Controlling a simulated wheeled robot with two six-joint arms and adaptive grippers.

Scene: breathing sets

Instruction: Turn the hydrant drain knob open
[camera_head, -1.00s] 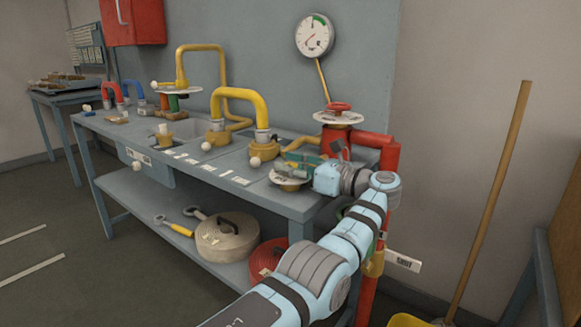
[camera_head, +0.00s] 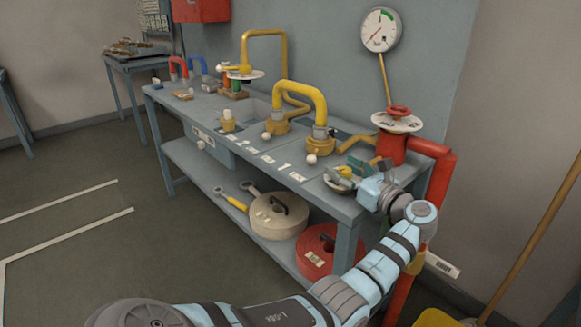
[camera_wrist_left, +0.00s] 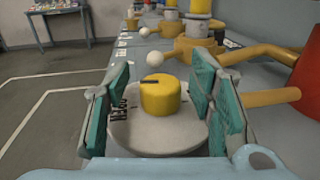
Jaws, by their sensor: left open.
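The drain knob is a yellow cylinder with a dark line on top (camera_wrist_left: 160,97), standing on a round pale plate (camera_wrist_left: 150,135) with dark lettering at its left. It also shows as a small yellow spot in the head view (camera_head: 345,172), partly hidden by my gripper. My left gripper (camera_wrist_left: 158,100) is open, with its teal finger pads on either side of the knob. A gap shows between the knob and each pad. In the head view the left gripper (camera_head: 350,168) is at the right end of the bench. My right gripper is in neither view.
A red hydrant body (camera_head: 391,147) with a red wheel (camera_head: 399,111) stands behind my gripper, and a red pipe (camera_head: 437,190) runs down beside it. Yellow hose arches (camera_head: 300,88) and white balls (camera_head: 311,159) line the bench (camera_head: 245,150). A gauge (camera_head: 382,28) hangs on the wall.

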